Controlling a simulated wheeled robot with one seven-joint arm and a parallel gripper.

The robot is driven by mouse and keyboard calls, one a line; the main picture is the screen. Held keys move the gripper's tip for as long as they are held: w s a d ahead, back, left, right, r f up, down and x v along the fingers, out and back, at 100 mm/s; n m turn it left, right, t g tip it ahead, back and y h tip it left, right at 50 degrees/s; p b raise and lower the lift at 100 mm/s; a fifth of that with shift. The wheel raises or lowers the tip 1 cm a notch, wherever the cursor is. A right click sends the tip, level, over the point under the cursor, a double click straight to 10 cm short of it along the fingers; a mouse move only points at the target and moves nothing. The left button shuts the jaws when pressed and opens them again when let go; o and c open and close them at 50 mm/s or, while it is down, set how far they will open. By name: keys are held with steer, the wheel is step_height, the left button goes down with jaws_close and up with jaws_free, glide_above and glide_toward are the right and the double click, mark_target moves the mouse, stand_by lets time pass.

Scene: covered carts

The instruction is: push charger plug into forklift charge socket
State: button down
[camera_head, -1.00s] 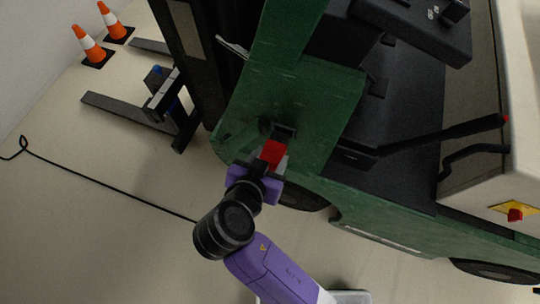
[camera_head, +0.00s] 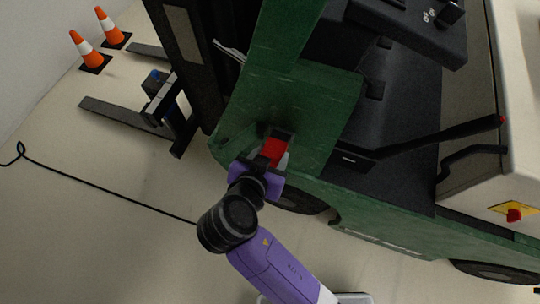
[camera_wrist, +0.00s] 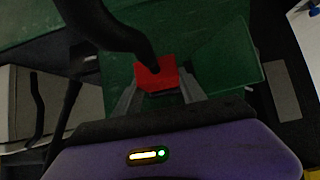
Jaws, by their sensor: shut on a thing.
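The red charger plug (camera_head: 272,149) is in my gripper (camera_head: 269,158), which is shut on it. The plug points at the green side of the forklift (camera_head: 300,101). The dark charge socket (camera_head: 281,133) shows only as an edge beyond the plug's front end, and I cannot tell how deep the plug sits in it. In the wrist view the red plug (camera_wrist: 158,75) lies between the two grey fingers (camera_wrist: 160,98), close to the green panel. A thick black cable (camera_wrist: 115,32) runs to the plug and hides part of it.
Forks (camera_head: 125,117) stick out at the left, with two orange cones (camera_head: 87,51) behind them. A thin black cable (camera_head: 105,188) runs along the pale floor to behind my arm. Black levers (camera_head: 440,136) are at the right. Floor at the lower left is otherwise clear.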

steer(key=shift+w+d, duration=0.2)
steer(key=shift+w, duration=0.3)
steer(key=shift+w+d, duration=0.15)
steer(key=shift+w, duration=0.35)
steer(key=c, duration=0.6)
jaws_free()
steer(key=shift+v, duration=3.9)
